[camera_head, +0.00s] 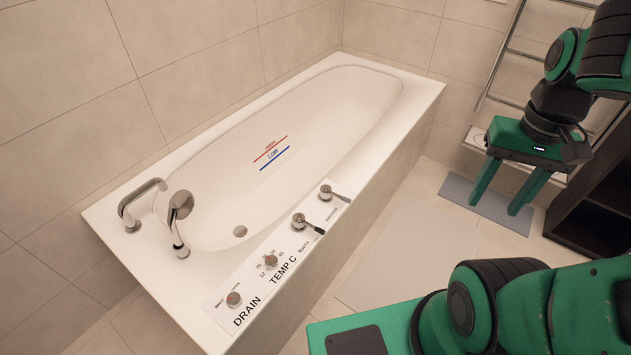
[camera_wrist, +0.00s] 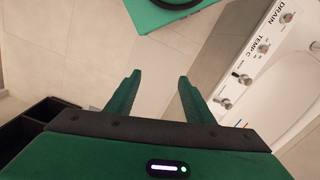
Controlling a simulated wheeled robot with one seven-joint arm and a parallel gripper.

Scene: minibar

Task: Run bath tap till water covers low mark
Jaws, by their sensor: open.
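The white bathtub (camera_head: 112,212) stands against the tiled wall, with no water visible in it. On its inner wall are a blue line marked LOW (camera_head: 274,158) and a red line (camera_head: 270,148) above it. The curved bath spout (camera_head: 140,198) is on the left rim, with no stream visible. On the front rim are the bath lever (camera_head: 306,223), another lever (camera_head: 332,193), the TEMP C knob (camera_head: 271,261) and the DRAIN knob (camera_head: 233,299). My gripper (camera_head: 495,207) is open and empty, right of the tub and apart from the levers; it also shows in the wrist view (camera_wrist: 160,77).
A hand shower (camera_head: 180,210) stands on the left rim beside the spout. A grey mat (camera_head: 487,205) lies on the floor below my gripper. A dark open shelf (camera_head: 590,225) and a metal towel rail (camera_head: 498,62) are at right. Floor beside the tub is clear.

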